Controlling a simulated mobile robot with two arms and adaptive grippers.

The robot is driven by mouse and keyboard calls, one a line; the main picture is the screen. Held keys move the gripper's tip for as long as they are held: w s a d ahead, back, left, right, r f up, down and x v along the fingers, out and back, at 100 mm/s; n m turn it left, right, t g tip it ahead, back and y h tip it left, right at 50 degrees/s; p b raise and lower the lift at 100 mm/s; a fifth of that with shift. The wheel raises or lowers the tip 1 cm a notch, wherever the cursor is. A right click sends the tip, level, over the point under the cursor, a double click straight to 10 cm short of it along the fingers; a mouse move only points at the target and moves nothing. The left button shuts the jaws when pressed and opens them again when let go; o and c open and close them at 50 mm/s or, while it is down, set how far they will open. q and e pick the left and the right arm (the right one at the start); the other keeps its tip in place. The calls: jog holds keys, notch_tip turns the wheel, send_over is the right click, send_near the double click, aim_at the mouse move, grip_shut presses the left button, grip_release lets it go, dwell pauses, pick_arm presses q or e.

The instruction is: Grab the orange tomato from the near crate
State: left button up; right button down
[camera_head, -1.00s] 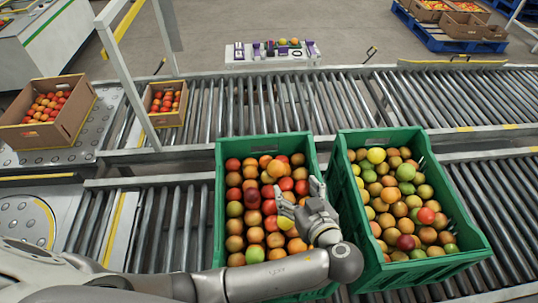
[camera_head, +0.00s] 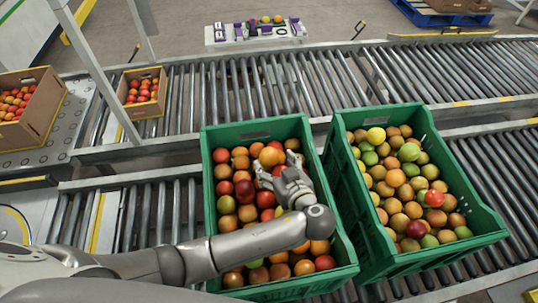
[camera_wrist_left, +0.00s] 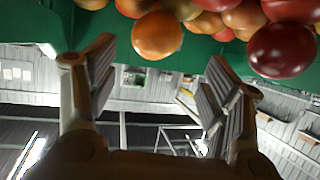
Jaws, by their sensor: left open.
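The left green crate (camera_head: 346,273) is full of orange, red and a few greenish tomatoes. My left gripper (camera_head: 278,163) is over its middle-right part, fingers pointing toward the far side. An orange tomato (camera_head: 269,156) shows right by the fingertips. In the left wrist view my left gripper (camera_wrist_left: 160,75) is open with nothing between its fingers. An orange tomato (camera_wrist_left: 157,35) lies just beyond the fingertips, in line with the gap between them. A dark red tomato (camera_wrist_left: 282,50) is to its right. My right gripper is not in view.
A second green crate (camera_head: 480,243) of mixed tomatoes stands close on the right. Both crates rest on a roller conveyor (camera_head: 170,212). Cardboard boxes of tomatoes (camera_head: 142,92) stand at the left. The left crate's green wall (camera_wrist_left: 200,50) shows in the wrist view.

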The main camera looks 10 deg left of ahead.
aim_at(271, 157)
pick_arm(q)
jog(key=shift+d+p+x, duration=0.15)
jog(key=shift+p+x, duration=0.15)
jog(key=shift+x, duration=1.1)
jog(key=shift+d+p+x, duration=0.15)
jog(key=shift+p+x, duration=0.15)
jog(key=shift+x, duration=1.05)
jog(key=shift+w, duration=0.15)
jog(key=shift+c, duration=0.3)
jog(key=c, duration=0.8)
